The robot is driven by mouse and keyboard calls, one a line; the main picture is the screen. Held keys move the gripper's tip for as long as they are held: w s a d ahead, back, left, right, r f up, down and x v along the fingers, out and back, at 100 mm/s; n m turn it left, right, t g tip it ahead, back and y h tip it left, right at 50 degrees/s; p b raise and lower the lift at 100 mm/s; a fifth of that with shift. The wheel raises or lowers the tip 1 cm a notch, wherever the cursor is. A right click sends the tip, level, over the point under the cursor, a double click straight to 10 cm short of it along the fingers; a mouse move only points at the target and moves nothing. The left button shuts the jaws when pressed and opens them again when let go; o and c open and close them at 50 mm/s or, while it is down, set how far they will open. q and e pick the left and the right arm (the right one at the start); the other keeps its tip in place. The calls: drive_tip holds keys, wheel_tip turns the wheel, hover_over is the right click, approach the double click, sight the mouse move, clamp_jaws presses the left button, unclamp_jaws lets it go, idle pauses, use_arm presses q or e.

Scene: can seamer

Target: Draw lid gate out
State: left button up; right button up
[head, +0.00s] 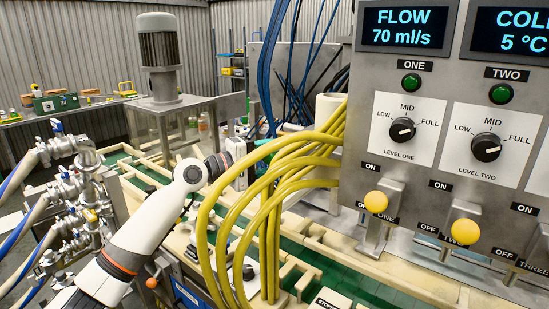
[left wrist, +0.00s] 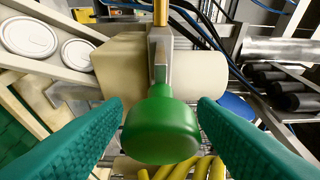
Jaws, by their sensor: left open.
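A round green knob (left wrist: 160,128) sits on the end of a metal bar in the middle of the left wrist view. It looks like the handle of the lid gate, but the gate itself cannot be made out clearly. My left gripper (left wrist: 161,108) is open, its teal fingers on either side of the knob with gaps showing. In the head view my left gripper (head: 268,148) is behind the yellow hoses, with only part of its teal fingers showing; the knob is hidden there. My right gripper is in neither view.
Yellow hoses (head: 222,215) arch close in front of my left gripper. A control panel (head: 440,110) with dials and yellow-knobbed levers stands at right. Round white lids (left wrist: 30,37) lie at upper left in the wrist view, beside a beige block (left wrist: 118,65).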

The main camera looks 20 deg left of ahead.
use_arm(q)
drive_tip(key=b+v, duration=0.5)
drive_tip(key=v, duration=0.6)
drive_tip(key=shift+s+a, duration=0.15)
drive_tip(key=shift+s, duration=0.05)
drive_tip(key=shift+f, duration=0.1)
